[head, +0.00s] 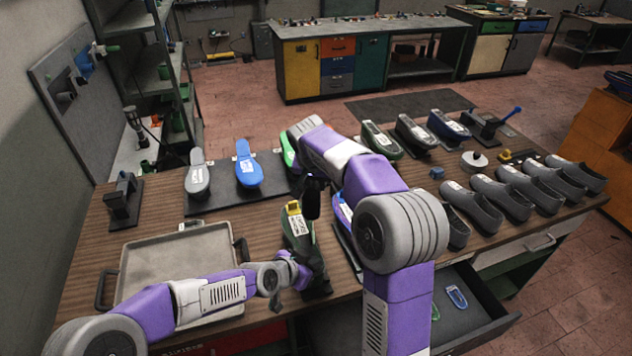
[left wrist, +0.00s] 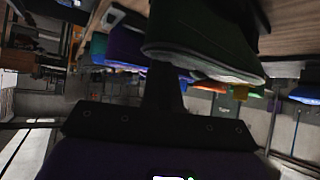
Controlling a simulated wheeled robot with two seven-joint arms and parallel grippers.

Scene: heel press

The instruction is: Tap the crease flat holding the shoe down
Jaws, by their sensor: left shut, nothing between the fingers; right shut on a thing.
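A dark green shoe (head: 299,240) with a white label stands near the table's front edge, with a yellow piece (head: 293,208) at its top end. My left gripper (head: 304,277) is shut and empty, close against the shoe's lower part; contact is unclear. In the left wrist view its dark fingers (left wrist: 163,88) reach toward the shoe. My right gripper (head: 317,184), partly hidden by my right arm, is shut on a dark tool (head: 311,204) just above the shoe.
An empty grey tray (head: 180,262) lies left of the shoe. Grey and blue shoe forms (head: 248,172) stand on a dark mat behind. Several grey shoes (head: 500,198) line the right side. An open drawer (head: 470,305) juts out at the front right. My right arm hides the table's middle.

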